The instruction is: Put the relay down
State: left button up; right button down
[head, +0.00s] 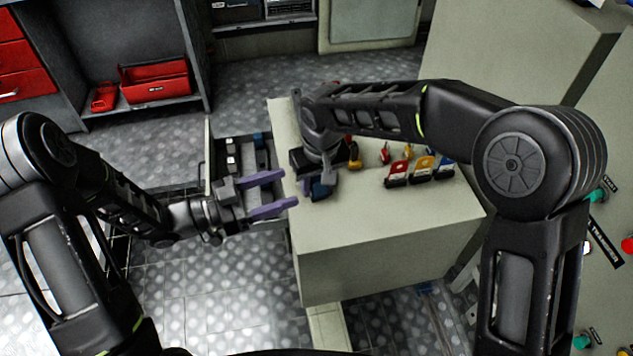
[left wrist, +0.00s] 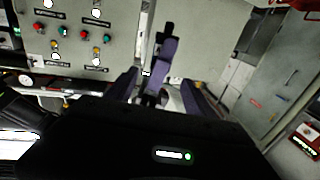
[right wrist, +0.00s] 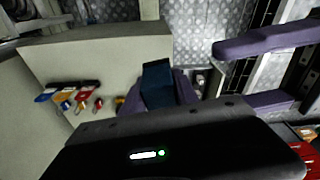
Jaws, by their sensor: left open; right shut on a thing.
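The relay is a dark blue block (right wrist: 158,85), held between the purple fingers of my right gripper (right wrist: 157,88) in the right wrist view. In the head view the relay (head: 320,189) shows below my right gripper (head: 316,182), over the left edge of the pale cabinet top (head: 430,215). I cannot tell whether it touches the top. My left gripper (head: 291,187) is open and empty, its two purple fingers pointing at the relay from the left. Its fingers also show at the right of the right wrist view.
An open drawer (head: 209,160) with several small dark and white parts lies left of the cabinet top. Red, yellow and blue padlocks (head: 422,168) lie on the top, right of my right gripper. The top's front part is clear. A control panel (left wrist: 75,35) shows in the left wrist view.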

pick_arm(q)
jog(key=shift+s+a, duration=0.15)
jog(key=shift+a, duration=0.2)
notch_tip(320, 180, down, 17)
jog(key=w+d+n+t+y, duration=0.1)
jog(key=w+d+n+y, duration=0.1)
jog(key=n+y, duration=0.65)
jog(key=s+d+f+n+g+y, duration=0.1)
jog(key=s+f+n+g, duration=0.2)
jog(key=s, duration=0.7)
jog(key=s+d+f+n+g+y, duration=0.2)
jog(key=s+f+g, duration=0.3)
jog(key=s+f, duration=0.3)
jog(key=s+n, duration=0.1)
jog(key=s, duration=0.2)
jog(key=shift+f+g, duration=0.15)
jog(key=shift+g, duration=0.15)
